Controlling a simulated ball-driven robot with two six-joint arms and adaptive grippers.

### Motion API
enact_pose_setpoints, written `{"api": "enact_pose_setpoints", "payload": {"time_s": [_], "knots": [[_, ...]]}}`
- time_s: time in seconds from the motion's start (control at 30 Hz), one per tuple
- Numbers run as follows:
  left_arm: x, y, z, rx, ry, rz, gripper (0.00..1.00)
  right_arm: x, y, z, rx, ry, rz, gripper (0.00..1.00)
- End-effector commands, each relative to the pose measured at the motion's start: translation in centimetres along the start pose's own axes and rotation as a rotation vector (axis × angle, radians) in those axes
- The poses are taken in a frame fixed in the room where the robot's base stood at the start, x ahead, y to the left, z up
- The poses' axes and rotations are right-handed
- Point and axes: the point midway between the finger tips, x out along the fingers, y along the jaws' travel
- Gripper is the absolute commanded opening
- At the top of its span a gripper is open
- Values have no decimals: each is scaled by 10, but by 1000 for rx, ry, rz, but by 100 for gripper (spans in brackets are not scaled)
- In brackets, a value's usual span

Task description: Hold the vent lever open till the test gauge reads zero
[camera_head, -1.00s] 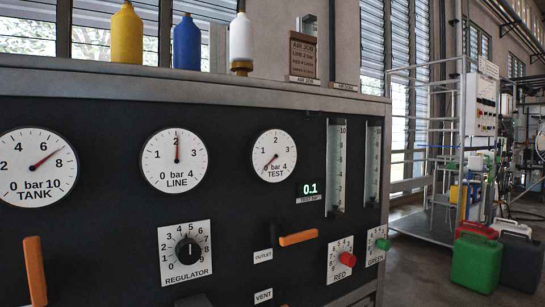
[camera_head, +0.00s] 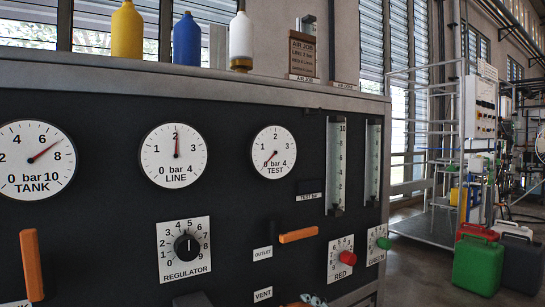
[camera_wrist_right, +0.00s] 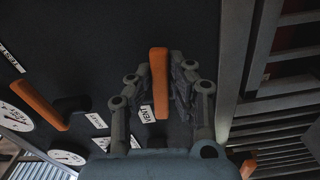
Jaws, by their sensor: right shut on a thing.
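The test gauge (camera_head: 274,153) is a white dial with its red needle pointing lower left, at or very near the 0 mark. The small test display (camera_head: 311,188) below it is dark, with no digits readable. The orange vent lever (camera_wrist_right: 159,88) stands upright in the right wrist view beside the VENT label (camera_wrist_right: 146,113). My right gripper (camera_wrist_right: 160,66) is shut on the lever, one finger on each side. In the head view only a bit of it shows at the bottom edge, by the VENT label (camera_head: 263,294). My left gripper is not in view.
The orange outlet lever (camera_head: 298,235) sits just above the vent area. The regulator knob (camera_head: 187,245) is to its left, the red knob (camera_head: 347,258) to its right. The line gauge (camera_head: 174,155) reads about 2. Bottles (camera_head: 187,40) stand on the panel top.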

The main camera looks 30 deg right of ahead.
Motion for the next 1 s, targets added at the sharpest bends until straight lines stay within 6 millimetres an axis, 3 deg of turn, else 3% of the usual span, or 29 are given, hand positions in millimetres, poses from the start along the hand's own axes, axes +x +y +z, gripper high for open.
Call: {"api": "enact_pose_setpoints", "payload": {"time_s": [0.07, 0.1, 0.3, 0.6, 0.77, 1.0], "knots": [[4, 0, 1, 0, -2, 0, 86, -1, 8, -2, -168, 3, 3, 0], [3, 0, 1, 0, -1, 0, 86, -1, 8, -2, -171, 2, 0, 21], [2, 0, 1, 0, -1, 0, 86, 0, 8, -2, -164, 1, 1, 44], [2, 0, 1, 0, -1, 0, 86, -4, 8, -1, -162, 1, 0, 44], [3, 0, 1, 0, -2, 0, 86, -24, 7, -1, -161, 2, -2, 44], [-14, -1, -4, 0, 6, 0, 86, -55, 11, -2, -161, 1, -1, 44]]}}
